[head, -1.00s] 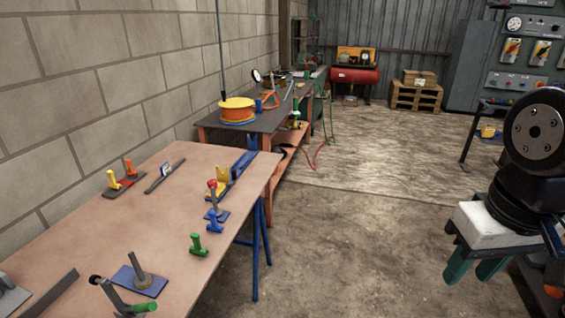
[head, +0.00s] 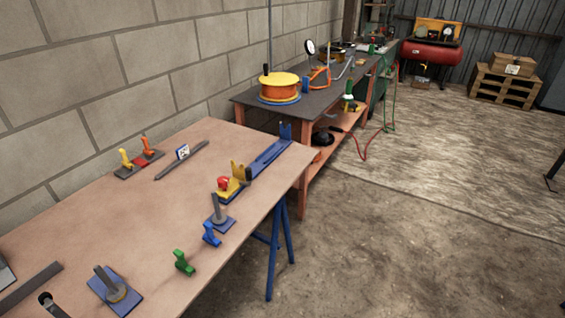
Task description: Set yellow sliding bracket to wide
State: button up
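The yellow sliding bracket (head: 238,171) stands upright at the near end of a long blue rail (head: 263,158) on the brown-topped table. A fixed-looking blue upright (head: 285,131) stands at the rail's far end, with a clear length of rail between the two. A red knob on a yellow part (head: 227,185) sits right beside the yellow bracket on the near side; whether they touch I cannot tell. My gripper is not in view.
A grey post on a blue plate (head: 218,210), a blue handle piece (head: 211,235) and a green one (head: 183,262) stand nearer along the table (head: 130,220). A yellow-and-orange handled piece (head: 139,163) is at the back. A dark bench (head: 340,85) stands beyond. Floor to the right is clear.

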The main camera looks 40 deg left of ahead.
aim_at(238, 179)
jog(key=u, duration=0.2)
jog(key=i, duration=0.6)
jog(key=u, duration=0.85)
jog(key=i, duration=0.35)
jog(key=u, duration=0.35)
